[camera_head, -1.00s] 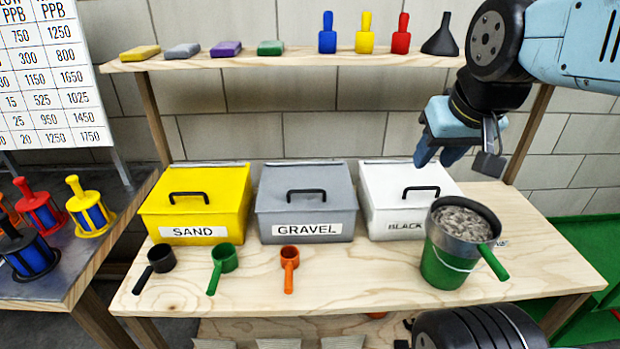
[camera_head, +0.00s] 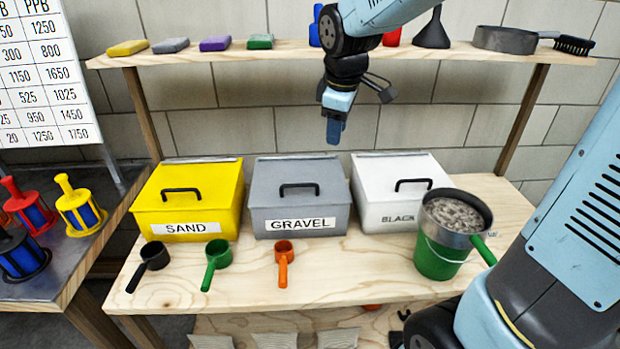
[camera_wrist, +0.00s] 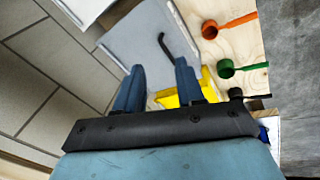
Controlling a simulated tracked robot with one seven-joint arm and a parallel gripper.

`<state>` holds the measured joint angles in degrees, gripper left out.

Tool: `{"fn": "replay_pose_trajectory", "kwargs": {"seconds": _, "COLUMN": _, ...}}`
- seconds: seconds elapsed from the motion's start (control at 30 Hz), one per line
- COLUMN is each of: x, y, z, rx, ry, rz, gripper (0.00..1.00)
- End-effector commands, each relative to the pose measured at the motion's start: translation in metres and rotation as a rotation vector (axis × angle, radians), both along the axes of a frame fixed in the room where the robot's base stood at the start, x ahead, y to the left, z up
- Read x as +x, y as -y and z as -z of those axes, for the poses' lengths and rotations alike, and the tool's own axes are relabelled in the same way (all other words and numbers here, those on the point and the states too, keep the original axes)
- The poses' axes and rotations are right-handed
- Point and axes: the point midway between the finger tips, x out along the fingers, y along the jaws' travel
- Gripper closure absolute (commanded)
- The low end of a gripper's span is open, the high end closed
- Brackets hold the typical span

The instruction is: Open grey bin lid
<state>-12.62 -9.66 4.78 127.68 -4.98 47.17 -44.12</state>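The grey bin (camera_head: 299,219) labelled GRAVEL stands on the wooden bench between the yellow and white bins. Its grey lid (camera_head: 298,182) is shut, with a black handle (camera_head: 299,187) on top. In the wrist view the grey lid (camera_wrist: 145,40) and its handle (camera_wrist: 165,47) show ahead of the fingers. My gripper (camera_head: 334,132) hangs above and behind the bins, near the gap between the grey and white bins, not touching anything. In the wrist view my gripper (camera_wrist: 158,75) has its two blue fingers apart with nothing between them.
The yellow SAND bin (camera_head: 190,222) and white bin (camera_head: 395,210) flank the grey one, lids shut. A green bucket (camera_head: 437,258) with a gravel-filled sieve (camera_head: 455,214) stands at the right. Several scoops, including an orange one (camera_head: 284,256), lie in front. A shelf (camera_head: 290,55) runs above.

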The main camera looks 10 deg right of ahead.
Motion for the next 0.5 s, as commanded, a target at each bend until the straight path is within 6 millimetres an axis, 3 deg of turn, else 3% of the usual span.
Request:
{"fn": "replay_pose_trajectory", "kwargs": {"seconds": 0.2, "x": 0.036, "y": -0.041, "z": 0.033, "rx": -0.073, "ry": -0.054, "rz": -0.268, "gripper": 0.62}}
{"fn": "replay_pose_trajectory", "kwargs": {"seconds": 0.5, "x": 0.051, "y": -0.060, "z": 0.053, "rx": -0.105, "ry": -0.075, "rz": -0.403, "gripper": 0.62}}
